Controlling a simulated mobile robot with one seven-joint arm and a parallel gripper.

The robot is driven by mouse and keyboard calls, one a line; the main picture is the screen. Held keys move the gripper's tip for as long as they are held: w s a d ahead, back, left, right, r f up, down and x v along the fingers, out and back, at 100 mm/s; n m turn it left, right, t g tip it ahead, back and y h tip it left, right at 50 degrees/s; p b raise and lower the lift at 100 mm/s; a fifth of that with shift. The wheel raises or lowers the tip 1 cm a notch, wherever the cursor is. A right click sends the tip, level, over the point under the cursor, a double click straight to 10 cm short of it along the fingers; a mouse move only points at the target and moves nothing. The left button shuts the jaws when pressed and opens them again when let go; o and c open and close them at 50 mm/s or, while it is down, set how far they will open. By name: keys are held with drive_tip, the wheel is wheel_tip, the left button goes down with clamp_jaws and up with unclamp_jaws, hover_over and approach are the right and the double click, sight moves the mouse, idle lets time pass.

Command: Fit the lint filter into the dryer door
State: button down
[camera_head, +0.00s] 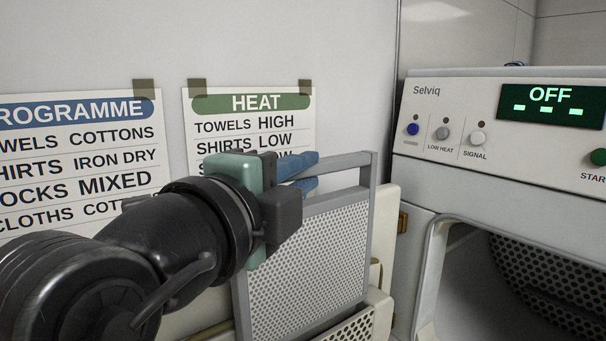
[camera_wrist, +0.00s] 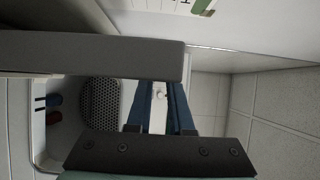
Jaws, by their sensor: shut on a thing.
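The lint filter (camera_head: 312,262) is a grey rectangular frame with a perforated panel and an open handle at its top. My gripper (camera_head: 308,171) is shut on the filter's handle with its blue fingers. The filter stands roughly upright, slightly tilted, in front of the cream dryer door (camera_head: 388,215). A perforated part of the door shows below the filter at the bottom edge. The filter's lower end is at the picture's edge, so I cannot tell whether it is in the door's slot. In the wrist view a grey bar of the filter (camera_wrist: 95,57) crosses beside the blue fingers (camera_wrist: 160,105).
The dryer's control panel (camera_head: 500,120) reads OFF, at right. PROGRAMME (camera_head: 75,165) and HEAT (camera_head: 250,125) charts are taped to the wall behind my arm.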

sight(305, 307)
drive_tip(key=shift+f+b, duration=8.3)
drive_tip(key=shift+f, duration=0.5)
drive_tip(key=c, duration=0.7)
unclamp_jaws()
drive_tip(key=shift+c, duration=0.2)
drive_tip(key=shift+s, duration=0.1)
